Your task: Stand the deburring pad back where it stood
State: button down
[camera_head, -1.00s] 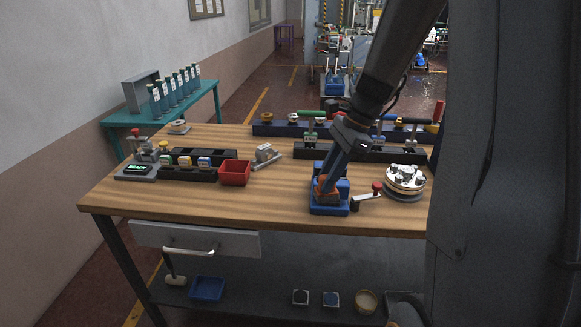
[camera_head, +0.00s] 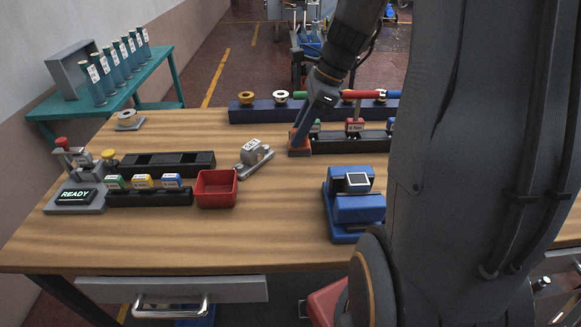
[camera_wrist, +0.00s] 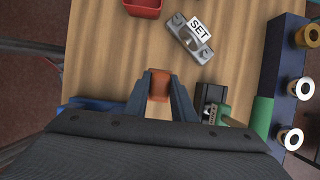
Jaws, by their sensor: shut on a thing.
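My gripper (camera_wrist: 160,92) is shut on an orange-brown block, which I take to be the deburring pad (camera_wrist: 159,84). In the head view the pad (camera_head: 299,151) shows below the fingers, by the left end of a dark tool rack (camera_head: 338,144). I cannot tell whether it touches the table. A blue device (camera_head: 357,207) with a small pale square on top stands nearer the front.
A grey fixture marked SET (camera_head: 255,157) lies left of my gripper. A red bin (camera_head: 216,189) and a dark block holder (camera_head: 147,198) are further left. A long blue rack (camera_head: 250,111) runs behind. The table between the red bin and blue device is clear.

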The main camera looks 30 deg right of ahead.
notch_tip(320, 180, down, 10)
jog(key=shift+r+p, duration=0.2)
jog(key=shift+p, duration=0.5)
jog(key=shift+f, duration=0.2)
jog(key=c, duration=1.5)
grip_release()
jog(key=shift+r, duration=0.1)
jog(key=b+v, duration=0.2)
jog(key=v, duration=1)
jog(key=s+a+f+n+h, duration=0.1)
jog(key=s+a+f+n, duration=0.1)
jog(key=a+n, duration=0.2)
jog(key=s+a+f+n+h, duration=0.1)
jog(key=a+n, duration=0.4)
jog(key=n, duration=0.6)
jog(key=s+a+f+n+h, duration=0.2)
jog(key=s+a+f+n, duration=0.1)
jog(key=s+a+n, duration=0.2)
jog(key=shift+s+f+n, duration=0.15)
jog(key=shift+n, duration=1.15)
